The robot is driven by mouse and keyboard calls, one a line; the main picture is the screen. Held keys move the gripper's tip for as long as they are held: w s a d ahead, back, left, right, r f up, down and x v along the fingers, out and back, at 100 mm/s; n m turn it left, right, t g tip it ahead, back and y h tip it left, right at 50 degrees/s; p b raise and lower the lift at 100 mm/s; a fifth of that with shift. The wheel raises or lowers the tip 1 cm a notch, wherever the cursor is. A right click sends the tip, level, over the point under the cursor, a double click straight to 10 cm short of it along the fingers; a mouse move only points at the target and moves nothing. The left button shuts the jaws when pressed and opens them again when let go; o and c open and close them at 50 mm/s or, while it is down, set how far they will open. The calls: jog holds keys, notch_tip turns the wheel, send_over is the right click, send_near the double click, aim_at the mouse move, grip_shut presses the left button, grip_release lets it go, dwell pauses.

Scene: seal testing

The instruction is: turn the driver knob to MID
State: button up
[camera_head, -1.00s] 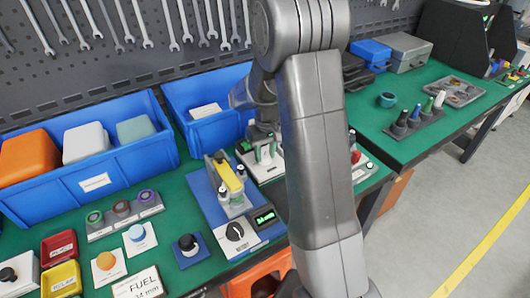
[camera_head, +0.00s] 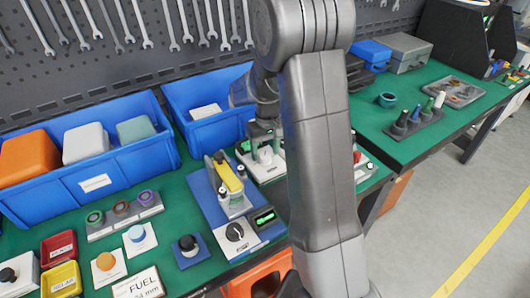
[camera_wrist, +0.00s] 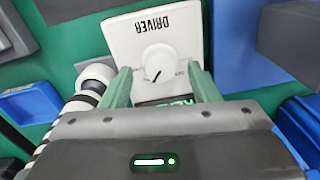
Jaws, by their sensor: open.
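The driver knob (camera_wrist: 160,64) is a round white dial with a dark pointer line, on a white panel (camera_wrist: 125,40) marked DRIVER, upside down in the wrist view. Its pointer slants to the lower left in that view. My gripper (camera_wrist: 161,88) is open, with one green finger on each side of the knob's near side. The fingers look apart from the knob; their height over the panel is hard to judge. In the head view my gripper (camera_head: 263,142) is over the white panel area at the back, and my arm hides much of that panel.
A black-and-white striped cylinder (camera_wrist: 72,110) stands close left of my gripper in the wrist view. In the head view, a yellow-topped fixture (camera_head: 229,178) and another panel with a black knob (camera_head: 235,232) stand nearby. Blue bins (camera_head: 90,150) line the back.

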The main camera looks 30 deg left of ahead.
aim_at(267, 155)
notch_tip(267, 155, up, 13)
jog(key=shift+w+d+f, duration=0.15)
jog(key=shift+w+f, duration=0.05)
jog(key=shift+o, duration=0.8)
dwell(0.6)
